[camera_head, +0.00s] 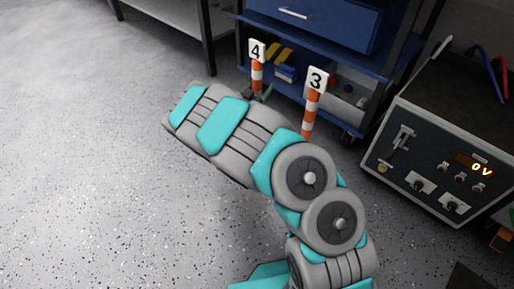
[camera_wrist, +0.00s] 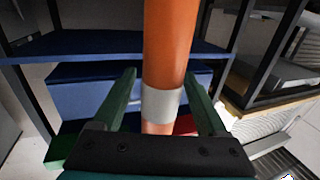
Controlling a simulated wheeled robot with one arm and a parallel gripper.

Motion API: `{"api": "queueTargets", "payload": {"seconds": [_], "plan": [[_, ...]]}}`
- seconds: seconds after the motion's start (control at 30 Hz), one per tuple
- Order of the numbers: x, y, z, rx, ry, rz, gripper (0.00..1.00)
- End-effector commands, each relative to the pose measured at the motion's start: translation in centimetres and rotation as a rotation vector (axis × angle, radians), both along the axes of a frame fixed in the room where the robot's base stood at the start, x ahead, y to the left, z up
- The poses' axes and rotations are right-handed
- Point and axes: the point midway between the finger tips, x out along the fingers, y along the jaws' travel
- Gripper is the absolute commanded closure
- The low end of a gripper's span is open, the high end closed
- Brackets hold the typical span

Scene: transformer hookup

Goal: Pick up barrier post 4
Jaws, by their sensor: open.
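Barrier post 4 (camera_head: 257,73) is orange and white with a white plate marked "4". In the head view it stands upright just beyond the end of my arm, its lower part hidden. In the wrist view the orange post with a white band (camera_wrist: 168,45) rises between the two green fingers of my gripper (camera_wrist: 160,75). The fingers are open, with a gap to the post at the left; the right fingertip looks very close to it, and I cannot tell whether it touches. In the head view my gripper is mostly hidden by my arm.
Barrier post 3 (camera_head: 312,103) stands to the right, close to my arm. A blue shelf cart (camera_head: 325,55) with drawers and loose items is behind the posts. A panel box (camera_head: 437,165) reading "0V" is at the right. The floor at the left is clear.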

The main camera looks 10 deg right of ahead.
Motion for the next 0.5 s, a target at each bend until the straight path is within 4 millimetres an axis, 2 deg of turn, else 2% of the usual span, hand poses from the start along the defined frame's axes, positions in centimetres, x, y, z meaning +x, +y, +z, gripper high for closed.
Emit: {"api": "queueTargets", "payload": {"seconds": [0.2,0.5], "plan": [[0.02,0.01,0.02,0.0,0.0,0.0,0.26],[0.0,0.02,0.04,0.0,0.0,0.0,0.59]]}}
